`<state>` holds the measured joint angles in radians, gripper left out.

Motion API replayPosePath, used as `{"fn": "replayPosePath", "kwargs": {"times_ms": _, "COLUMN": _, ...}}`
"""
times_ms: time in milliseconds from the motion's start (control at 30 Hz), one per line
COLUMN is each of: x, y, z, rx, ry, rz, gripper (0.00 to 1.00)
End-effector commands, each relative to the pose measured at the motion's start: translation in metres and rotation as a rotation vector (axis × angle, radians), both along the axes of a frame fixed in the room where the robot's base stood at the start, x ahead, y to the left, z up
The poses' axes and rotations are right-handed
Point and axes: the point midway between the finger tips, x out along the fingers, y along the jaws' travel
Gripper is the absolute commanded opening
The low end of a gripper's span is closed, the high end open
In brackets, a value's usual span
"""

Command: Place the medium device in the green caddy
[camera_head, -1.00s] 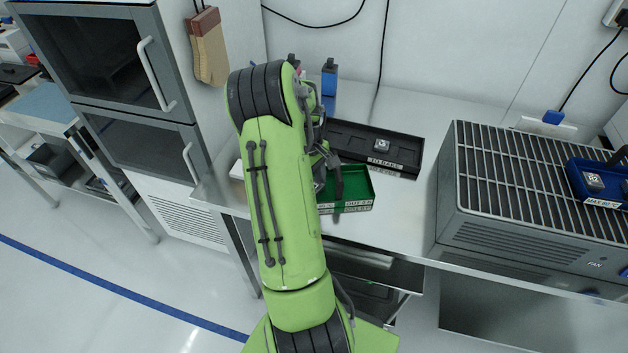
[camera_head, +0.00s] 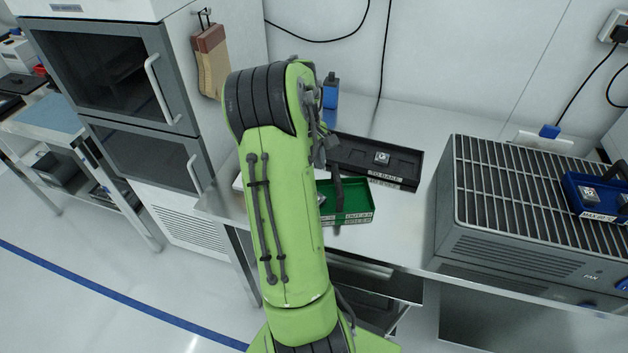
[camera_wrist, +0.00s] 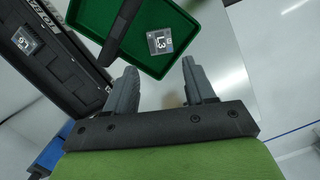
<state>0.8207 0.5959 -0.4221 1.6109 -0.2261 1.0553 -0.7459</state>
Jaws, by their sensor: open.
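The green caddy (camera_head: 355,212), with a black handle across it, stands on the steel bench just right of my arm. It also shows at the top of the wrist view (camera_wrist: 182,62). A small square device marked L3 (camera_wrist: 160,42) lies inside it, beside the handle; in the head view my arm partly covers this device (camera_head: 323,200). My gripper (camera_wrist: 158,68) is open and empty, its fingers apart near the caddy's edge, with the device beyond them and not between them. In the head view my arm mostly hides the gripper. I cannot tell the device's size class.
A black tray (camera_head: 347,163) labelled TO BAKE holds another small device (camera_head: 382,158) behind the caddy. A grilled fan unit (camera_head: 520,190) at right carries a blue caddy (camera_head: 573,200) with a device (camera_head: 589,194). A blue bottle-like object (camera_head: 330,90) stands behind. Ovens stand left.

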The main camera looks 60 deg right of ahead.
Motion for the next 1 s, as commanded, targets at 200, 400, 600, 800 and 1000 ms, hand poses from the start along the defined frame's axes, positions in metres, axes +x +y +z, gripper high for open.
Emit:
{"fn": "replayPosePath", "kwargs": {"times_ms": 200, "x": 0.004, "y": -0.001, "z": 0.026, "rx": 0.000, "ry": 0.000, "rz": 0.001, "gripper": 0.54}}
{"fn": "replayPosePath", "kwargs": {"times_ms": 400, "x": 0.005, "y": 0.000, "z": 0.027, "rx": 0.000, "ry": -0.002, "rz": 0.002, "gripper": 0.54}}
{"fn": "replayPosePath", "kwargs": {"times_ms": 600, "x": 0.051, "y": 0.069, "z": 0.076, "rx": -0.047, "ry": -0.127, "rz": 0.036, "gripper": 0.54}}
{"fn": "replayPosePath", "kwargs": {"times_ms": 800, "x": 0.072, "y": 0.219, "z": 0.138, "rx": -0.077, "ry": -0.343, "rz": 0.117, "gripper": 0.54}}
{"fn": "replayPosePath", "kwargs": {"times_ms": 1000, "x": 0.018, "y": 0.338, "z": 0.152, "rx": -0.081, "ry": -0.545, "rz": 0.213, "gripper": 0.54}}
